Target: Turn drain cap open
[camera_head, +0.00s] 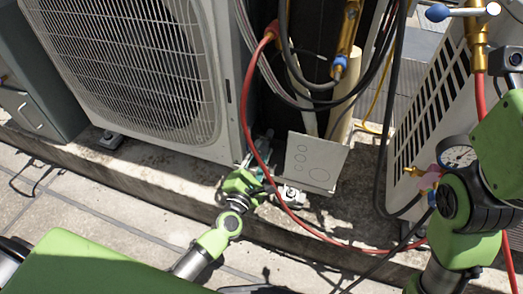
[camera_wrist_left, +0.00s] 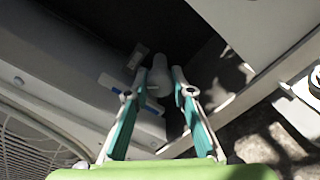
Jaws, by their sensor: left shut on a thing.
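In the head view the cap is hidden by the gripper and the unit. My right arm shows at the right, but its gripper cannot be seen.
The large condenser unit (camera_head: 135,70) stands on a concrete ledge. A beige plate with circles (camera_head: 313,162) is close to the right of my left gripper. A red hose (camera_head: 252,125) loops past it. A pressure gauge (camera_head: 457,156) and another slatted unit (camera_head: 432,110) are at the right.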

